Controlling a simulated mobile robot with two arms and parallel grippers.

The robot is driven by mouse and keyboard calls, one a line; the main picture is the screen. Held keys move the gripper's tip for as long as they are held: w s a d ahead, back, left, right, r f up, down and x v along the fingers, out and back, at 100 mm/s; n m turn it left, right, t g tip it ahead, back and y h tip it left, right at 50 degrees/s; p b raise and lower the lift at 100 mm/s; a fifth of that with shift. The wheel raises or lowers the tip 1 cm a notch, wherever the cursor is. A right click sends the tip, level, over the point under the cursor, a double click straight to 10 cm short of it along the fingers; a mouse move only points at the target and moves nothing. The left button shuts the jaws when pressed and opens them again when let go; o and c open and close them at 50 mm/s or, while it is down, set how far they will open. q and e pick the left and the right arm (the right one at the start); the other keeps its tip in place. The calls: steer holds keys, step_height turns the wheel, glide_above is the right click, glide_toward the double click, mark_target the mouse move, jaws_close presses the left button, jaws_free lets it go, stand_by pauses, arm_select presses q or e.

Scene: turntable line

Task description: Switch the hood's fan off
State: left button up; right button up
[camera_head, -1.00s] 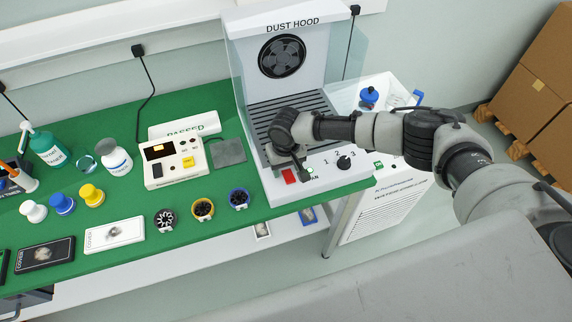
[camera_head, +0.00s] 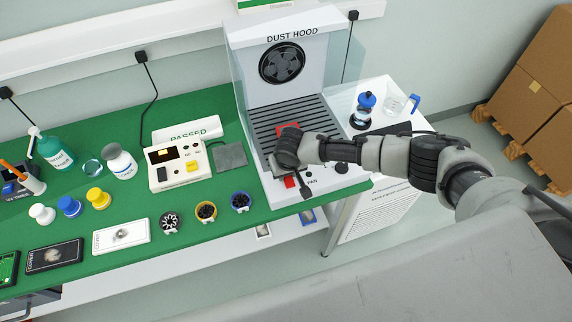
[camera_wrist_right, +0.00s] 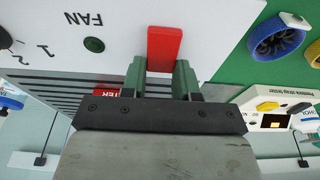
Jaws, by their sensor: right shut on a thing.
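The white dust hood (camera_head: 292,35) stands at the right end of the green bench, with a round dark fan grille (camera_head: 282,63) in its back wall. On its front panel is a red switch (camera_head: 290,182) beside the word FAN. In the right wrist view the red switch (camera_wrist_right: 166,42) stands between the two green fingers of my right gripper (camera_wrist_right: 160,75), which is shut on it. A round dark green lamp (camera_wrist_right: 94,45) sits beside the FAN label and looks unlit. Whether the fan spins cannot be told. My left gripper is not in view.
A black knob (camera_head: 341,168) with numbers is on the same panel. A clear side pane (camera_head: 350,60) flanks the hood. A beige tester (camera_head: 177,165), bottles and coloured rings stand on the bench (camera_head: 180,250) to the left. Stacked boxes (camera_head: 535,85) are at far right.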

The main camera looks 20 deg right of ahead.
mark_target(290, 184)
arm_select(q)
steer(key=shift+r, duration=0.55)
arm_select(e)
steer(key=shift+s+r+t, duration=0.1)
steer(key=shift+t, duration=0.4)
steer(key=o, duration=0.9)
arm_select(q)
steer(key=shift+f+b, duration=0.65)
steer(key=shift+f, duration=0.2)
arm_select(e)
steer(key=v, duration=1)
steer(key=shift+s+d+r, duration=0.1)
steer(key=shift+s+r, duration=0.05)
steer(key=shift+r, duration=0.2)
